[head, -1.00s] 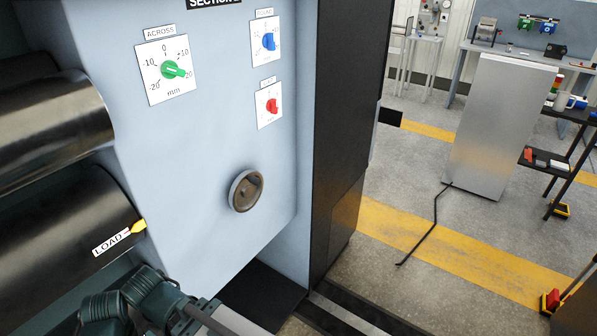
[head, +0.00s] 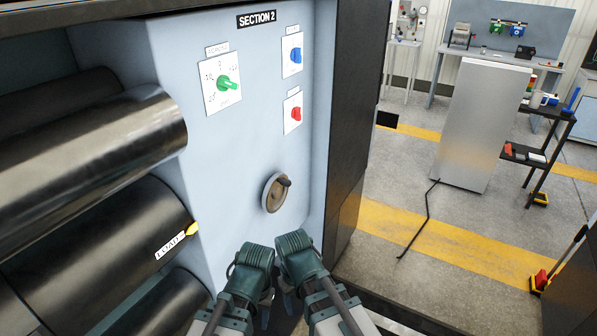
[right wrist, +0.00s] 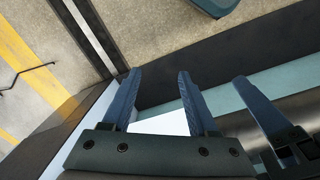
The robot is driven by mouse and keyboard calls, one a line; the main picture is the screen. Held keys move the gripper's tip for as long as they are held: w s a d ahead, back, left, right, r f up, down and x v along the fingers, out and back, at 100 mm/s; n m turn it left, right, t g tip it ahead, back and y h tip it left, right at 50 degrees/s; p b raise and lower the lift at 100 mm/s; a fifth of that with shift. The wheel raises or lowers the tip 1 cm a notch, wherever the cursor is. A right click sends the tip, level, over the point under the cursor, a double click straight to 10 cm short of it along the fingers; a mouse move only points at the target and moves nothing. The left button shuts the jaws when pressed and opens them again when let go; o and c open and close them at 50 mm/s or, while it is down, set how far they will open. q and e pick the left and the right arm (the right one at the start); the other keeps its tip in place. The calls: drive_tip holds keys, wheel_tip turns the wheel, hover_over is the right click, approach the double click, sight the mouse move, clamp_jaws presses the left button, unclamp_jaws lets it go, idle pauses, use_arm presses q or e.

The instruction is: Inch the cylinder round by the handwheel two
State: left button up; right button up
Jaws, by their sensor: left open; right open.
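The handwheel (head: 270,197), a small grey-brown wheel with a dark knob at its upper right, sits on the pale blue panel of section 2. Nothing touches it. The black cylinder (head: 110,235) at left carries a LOAD label, with a yellow pointer (head: 192,229) on the panel edge beside it. My left gripper (head: 266,310) and right gripper (head: 289,302) are close together below the handwheel, with their fingers partly hidden in the head view. In the right wrist view my right gripper (right wrist: 158,75) is open and empty. A blue finger (right wrist: 258,103), apparently the left gripper's, is beside it.
A green dial (head: 228,84), a blue knob (head: 295,55) and a red knob (head: 296,114) are above the handwheel. Another roller (head: 90,140) juts out at left. Open floor with a yellow stripe, a grey cabinet (head: 480,125) and a black cable lie to the right.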

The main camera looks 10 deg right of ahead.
drive_tip(key=w+r+n+t+y+p, duration=0.2)
drive_tip(key=w+r+n+p, duration=0.2)
drive_tip(key=w+r+p, duration=1.3)
drive_tip(key=n+t+y+p, duration=0.1)
drive_tip(key=n+t+p, duration=0.1)
drive_tip(key=p, duration=0.5)
approach(286, 180)
drive_tip(key=b+x, duration=0.9)
drive_tip(key=b, duration=0.3)
clamp_jaws()
